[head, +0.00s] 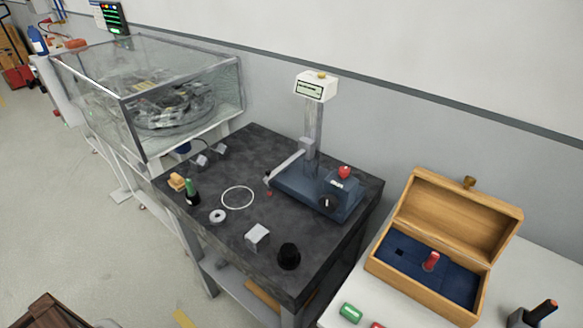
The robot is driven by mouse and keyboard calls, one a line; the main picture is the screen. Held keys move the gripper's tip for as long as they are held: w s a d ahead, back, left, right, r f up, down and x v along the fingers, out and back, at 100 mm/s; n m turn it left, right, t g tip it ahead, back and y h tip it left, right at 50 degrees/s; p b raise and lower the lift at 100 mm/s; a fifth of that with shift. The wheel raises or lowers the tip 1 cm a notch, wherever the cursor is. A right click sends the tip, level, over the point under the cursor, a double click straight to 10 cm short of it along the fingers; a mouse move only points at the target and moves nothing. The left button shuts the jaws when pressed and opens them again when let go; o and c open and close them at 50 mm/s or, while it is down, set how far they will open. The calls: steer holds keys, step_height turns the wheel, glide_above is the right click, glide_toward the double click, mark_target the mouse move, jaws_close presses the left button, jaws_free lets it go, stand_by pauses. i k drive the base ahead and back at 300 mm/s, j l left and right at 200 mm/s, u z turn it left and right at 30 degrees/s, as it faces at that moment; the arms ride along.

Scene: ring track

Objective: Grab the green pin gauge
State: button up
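Two green things show in the head view, and I cannot tell for certain which is the pin gauge. A short green cylinder (350,313) lies on the white table at the bottom edge. A small dark upright piece with a green top (191,191) stands at the left of the dark stone table. A red pin (432,261) stands in the blue insert of the open wooden box (425,290), with a dark square hole to its left. My gripper is not in view.
The dark table (290,165) holds a blue measuring stand (300,185), a white ring (237,198), a metal cube (257,236) and a black knob (289,256). A glass case (185,100) stands behind left. Grey floor (75,220) is open at left.

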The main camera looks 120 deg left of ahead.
mark_target(191, 192)
steer(key=u, duration=4.25)
steer(key=i+j, duration=0.45)
steer(key=i+j+z, duration=0.1)
steer(key=i+j, duration=0.3)
steer(key=j, duration=0.25)
steer(key=z, duration=0.45)
steer(key=j+z, duration=0.1)
steer(key=z, duration=0.4)
steer(key=j+z, duration=0.1)
steer(key=z, duration=0.35)
steer(key=j+z, duration=0.1)
steer(key=z, duration=0.35)
steer(key=i, duration=0.05)
